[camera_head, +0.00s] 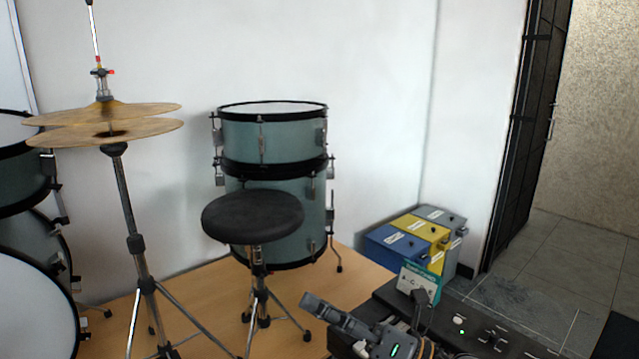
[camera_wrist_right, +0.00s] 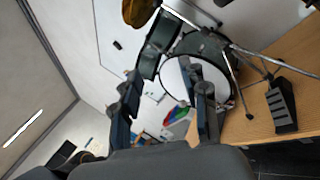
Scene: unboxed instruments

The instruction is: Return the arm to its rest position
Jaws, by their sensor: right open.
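My right gripper (camera_head: 366,300) shows at the bottom of the head view, a little right of centre. It is raised in front of the black equipment, with its dark fingers spread. In the right wrist view the two fingers of my right gripper (camera_wrist_right: 162,75) stand apart, with nothing held between them. The drum kit shows beyond them, including a bass drum (camera_wrist_right: 208,77) behind the right finger. My left gripper is in neither view.
A hi-hat stand with cymbals (camera_head: 105,118), a black stool (camera_head: 253,217) and stacked teal drums (camera_head: 268,142) stand at left and centre. Blue, yellow and grey boxes (camera_head: 396,244) sit behind black equipment (camera_head: 470,330) at right. Tiled floor (camera_head: 530,285) lies clear beyond.

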